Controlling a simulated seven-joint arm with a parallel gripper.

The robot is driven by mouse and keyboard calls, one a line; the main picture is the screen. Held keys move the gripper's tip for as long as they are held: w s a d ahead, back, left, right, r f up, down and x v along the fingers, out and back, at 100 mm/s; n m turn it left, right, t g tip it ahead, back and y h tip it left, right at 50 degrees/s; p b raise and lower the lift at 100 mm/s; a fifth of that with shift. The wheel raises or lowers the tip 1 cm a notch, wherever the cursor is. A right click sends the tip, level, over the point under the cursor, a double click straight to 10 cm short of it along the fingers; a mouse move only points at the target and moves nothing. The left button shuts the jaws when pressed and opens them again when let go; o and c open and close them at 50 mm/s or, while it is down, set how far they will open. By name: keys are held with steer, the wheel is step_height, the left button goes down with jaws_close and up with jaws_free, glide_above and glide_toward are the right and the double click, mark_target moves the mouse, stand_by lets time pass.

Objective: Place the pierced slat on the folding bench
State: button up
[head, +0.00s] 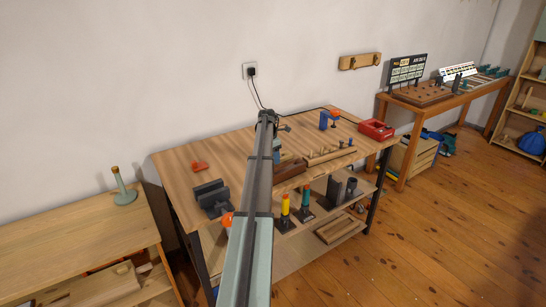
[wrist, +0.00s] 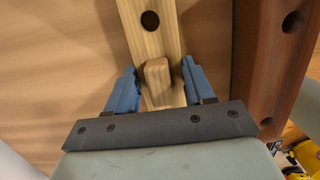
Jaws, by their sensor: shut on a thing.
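The pierced slat (wrist: 150,42) is pale wood with a dark round hole and a small raised wooden block on it. In the wrist view it lies between the blue fingers of my gripper (wrist: 158,83), which are shut on its sides. Its near end is hidden by the gripper's base. I cannot tell whether the slat touches the surface below. Which bench is the folding one is not clear.
A dark brown holed piece (wrist: 270,50) runs close right of the slat. The bench holds a grey vise (head: 211,198), a pegged pale rack (head: 330,155), a blue clamp (head: 328,119) and a red box (head: 377,130). Its left back top is mostly clear.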

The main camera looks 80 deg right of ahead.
steer(key=shift+f, duration=0.1)
steer(key=o, duration=1.1)
step_height(320, 180, up, 12)
steer(key=w+a, duration=0.1)
steer(key=shift+a, duration=0.15)
steer(key=shift+o, duration=0.2)
steer(key=shift+w, duration=0.1)
